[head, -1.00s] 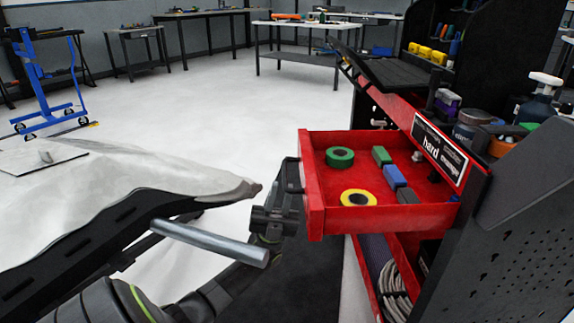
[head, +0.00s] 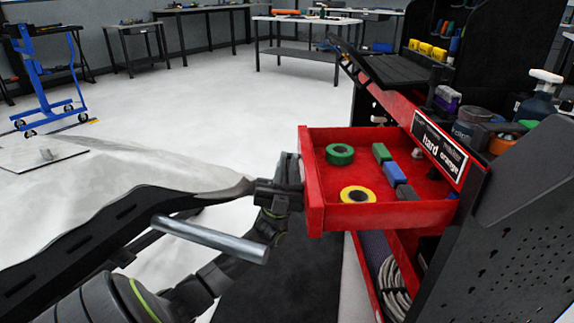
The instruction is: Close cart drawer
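The red cart drawer (head: 335,217) is pulled out from the cart (head: 500,215) at the right of the head view. It holds a green tape roll (head: 340,154), a yellow tape roll (head: 358,195) and several small blocks (head: 394,173). My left gripper (head: 290,182) is at the drawer's left outer face, close to it or touching; I cannot tell which. Its fingers are seen from the side, so their opening is unclear. My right gripper is not in view.
An open lower red compartment (head: 366,280) with a coiled hose (head: 392,285) is below the drawer. A black panel with a metal handle (head: 210,238) is at lower left. Bottles and jars (head: 538,98) stand on the cart top. Open white floor lies behind, with workbenches (head: 305,52) farther back.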

